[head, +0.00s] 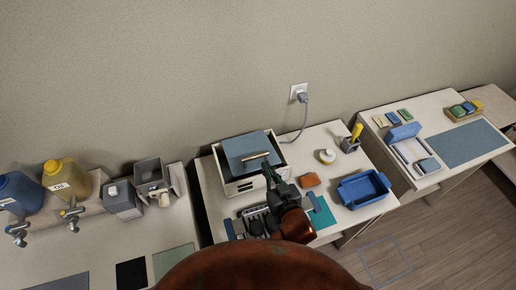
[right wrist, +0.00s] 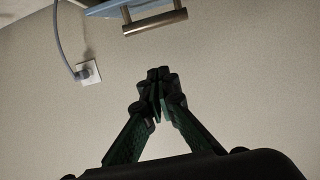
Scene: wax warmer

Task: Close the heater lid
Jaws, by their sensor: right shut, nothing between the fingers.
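The heater (head: 240,187) is a white box with a dark rim on the middle table. Its blue-grey lid (head: 245,147) appears raised at a slant over the box, with dark rim showing beside it. A metal bar handle (head: 256,160) is on the lid. In the right wrist view, the handle (right wrist: 155,22) and part of the blue lid (right wrist: 118,7) show at the top. My right gripper (head: 266,166) is close to the handle in the head view. Its fingertips (right wrist: 158,76) are together and empty, visibly apart from the handle. My left gripper is not in view.
A dark rack (head: 255,219) lies before the heater, partly hidden by my arm. A cord runs to the wall outlet (head: 299,91) behind.

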